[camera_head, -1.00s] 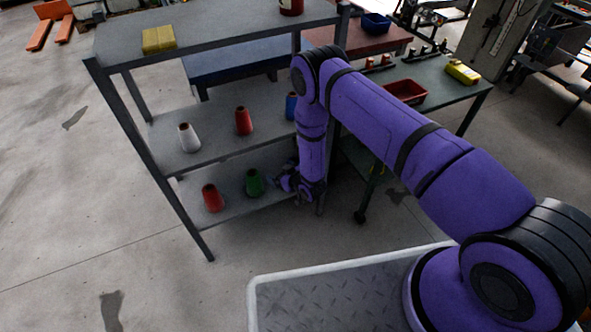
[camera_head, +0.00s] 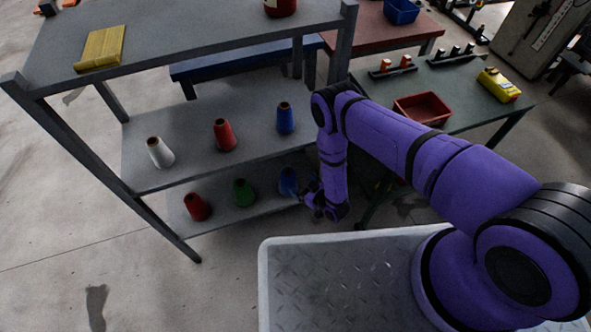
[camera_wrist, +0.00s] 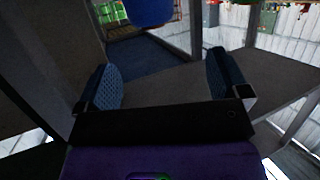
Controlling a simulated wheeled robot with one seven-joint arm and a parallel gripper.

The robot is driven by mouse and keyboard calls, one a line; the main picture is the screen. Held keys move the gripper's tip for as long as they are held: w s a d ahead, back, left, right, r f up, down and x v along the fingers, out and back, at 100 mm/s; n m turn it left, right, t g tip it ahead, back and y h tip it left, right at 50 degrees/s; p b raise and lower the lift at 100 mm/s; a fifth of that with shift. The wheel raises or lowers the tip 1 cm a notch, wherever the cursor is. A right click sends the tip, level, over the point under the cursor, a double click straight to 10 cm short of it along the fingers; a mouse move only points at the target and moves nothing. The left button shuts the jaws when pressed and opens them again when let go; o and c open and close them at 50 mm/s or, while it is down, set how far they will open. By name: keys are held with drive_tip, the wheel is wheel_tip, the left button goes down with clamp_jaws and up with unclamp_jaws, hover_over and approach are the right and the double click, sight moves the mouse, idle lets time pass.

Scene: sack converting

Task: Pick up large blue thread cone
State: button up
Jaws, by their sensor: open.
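One blue thread cone (camera_head: 286,119) stands upright on the middle shelf, right of a red and a white cone. Another blue cone (camera_head: 289,181) stands on the lower shelf, right of a green and a red cone. I cannot tell surely which is larger. My gripper (camera_head: 307,194) is beside the lower blue cone, at its right, near the shelf's right end. In the wrist view my gripper (camera_wrist: 165,80) has its two blue-padded fingers apart, with nothing between them. A blue rounded thing (camera_wrist: 150,10), cut off by the top edge, lies beyond the fingertips.
The grey shelf rack (camera_head: 190,38) has a top board above the cones and a post at its right front. Floor left is clear.

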sight(286, 170)
drive_tip(key=x, duration=0.7)
drive_tip(key=d+x, duration=0.1)
drive_tip(key=x, duration=0.3)
drive_tip(key=shift+w+f, duration=0.15)
drive_tip(key=shift+w, duration=0.15)
drive_tip(key=c, duration=1.6)
drive_tip(key=shift+a, duration=0.1)
clamp_jaws()
